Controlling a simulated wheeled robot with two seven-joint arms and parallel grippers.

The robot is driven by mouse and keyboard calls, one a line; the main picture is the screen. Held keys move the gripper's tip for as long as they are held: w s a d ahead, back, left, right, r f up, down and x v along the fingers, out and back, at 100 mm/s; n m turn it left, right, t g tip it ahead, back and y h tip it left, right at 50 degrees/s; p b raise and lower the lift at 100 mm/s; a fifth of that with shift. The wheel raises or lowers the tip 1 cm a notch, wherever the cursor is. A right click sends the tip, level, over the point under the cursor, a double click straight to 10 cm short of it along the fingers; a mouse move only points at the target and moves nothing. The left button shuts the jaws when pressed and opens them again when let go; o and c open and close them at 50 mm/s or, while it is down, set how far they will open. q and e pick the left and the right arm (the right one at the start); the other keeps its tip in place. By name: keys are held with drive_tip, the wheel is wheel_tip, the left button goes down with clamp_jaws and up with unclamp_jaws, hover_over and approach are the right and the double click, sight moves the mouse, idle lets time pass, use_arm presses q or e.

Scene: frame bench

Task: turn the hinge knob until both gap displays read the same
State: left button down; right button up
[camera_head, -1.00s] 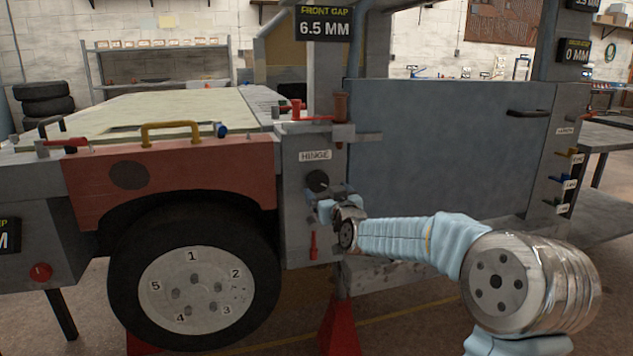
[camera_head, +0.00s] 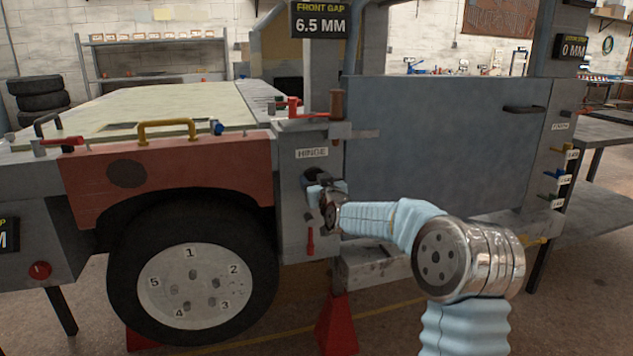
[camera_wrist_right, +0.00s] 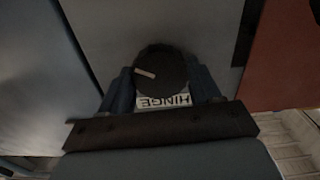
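The front gap display (camera_head: 319,20) reads 6.5 MM at the top of the head view. A second display (camera_head: 571,47) at the upper right reads 0 MM; its small heading is too blurred to read. The HINGE label (camera_head: 312,153) is on the grey pillar. Below it, my right gripper (camera_head: 322,187) is at the hinge knob and mostly hides it. In the right wrist view the round black hinge knob (camera_wrist_right: 161,72), with a pale pointer mark, lies between the parted right fingers (camera_wrist_right: 162,88). Finger contact is unclear. My left gripper is out of view.
The blue-grey door panel (camera_head: 430,145) is right of the pillar. A red-handled clamp (camera_head: 300,110) is above the knob, and a red lever (camera_head: 310,240) below. The wheel (camera_head: 195,285) is at lower left. Coloured levers (camera_head: 556,177) line the right post.

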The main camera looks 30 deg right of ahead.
drive_tip(key=shift+c, duration=1.2)
drive_tip(key=shift+n, duration=0.3)
drive_tip(key=shift+n+b, duration=0.8)
drive_tip(key=shift+n, duration=0.1)
drive_tip(key=shift+a+f+n+b, duration=0.1)
drive_tip(key=shift+n+b, duration=0.35)
drive_tip(key=shift+n, duration=0.45)
drive_tip(key=n+b, duration=0.1)
drive_tip(key=n, duration=0.2)
drive_tip(key=shift+n+b, duration=1.2)
drive_tip(key=shift+n, duration=1.1)
